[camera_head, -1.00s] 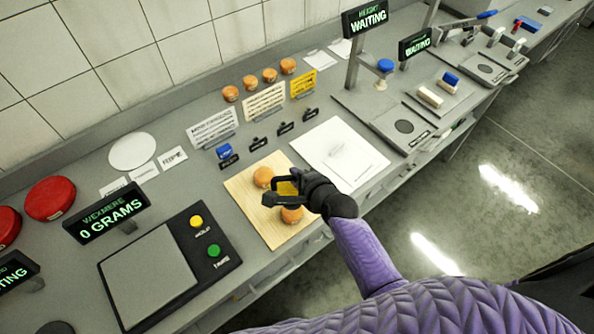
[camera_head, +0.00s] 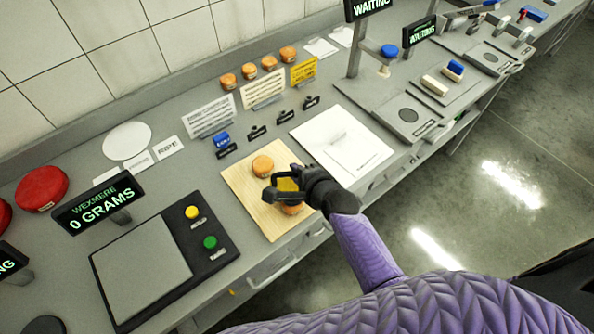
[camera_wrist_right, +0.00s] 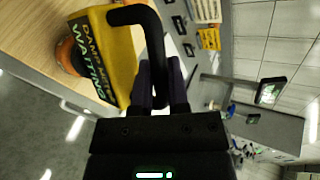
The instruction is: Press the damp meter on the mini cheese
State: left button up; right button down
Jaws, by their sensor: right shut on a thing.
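My right gripper (camera_head: 298,182) is shut on the black handle of the yellow damp meter (camera_head: 287,185). In the right wrist view the meter (camera_wrist_right: 112,50) reads "DAMP METER WAITING" and the handle (camera_wrist_right: 150,45) runs between the fingers (camera_wrist_right: 160,82). The meter is over the front mini cheese (camera_head: 292,209), an orange round partly hidden beneath it on a wooden board (camera_head: 245,200). In the wrist view this cheese (camera_wrist_right: 68,57) is right beside the meter's edge; I cannot tell whether they touch. A second orange cheese (camera_head: 262,166) sits uncovered farther back on the board. My left gripper is not in view.
A scale (camera_head: 145,270) reading "0 GRAMS" stands left of the board. White sheets (camera_head: 342,145) lie to its right. Small black holders (camera_head: 257,132), a blue item (camera_head: 221,140) and several orange cheeses (camera_head: 268,63) are behind. The counter's front edge is close to the board.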

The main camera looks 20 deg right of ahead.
jog(key=shift+f+b, duration=0.5)
jog(key=shift+f, duration=0.15)
dwell(0.3)
jog(key=shift+s+f, duration=0.1)
jog(key=shift+f, duration=0.05)
dwell(0.8)
notch_tip(320, 180, up, 9)
jog(key=p, duration=0.9)
jog(key=shift+f, duration=0.35)
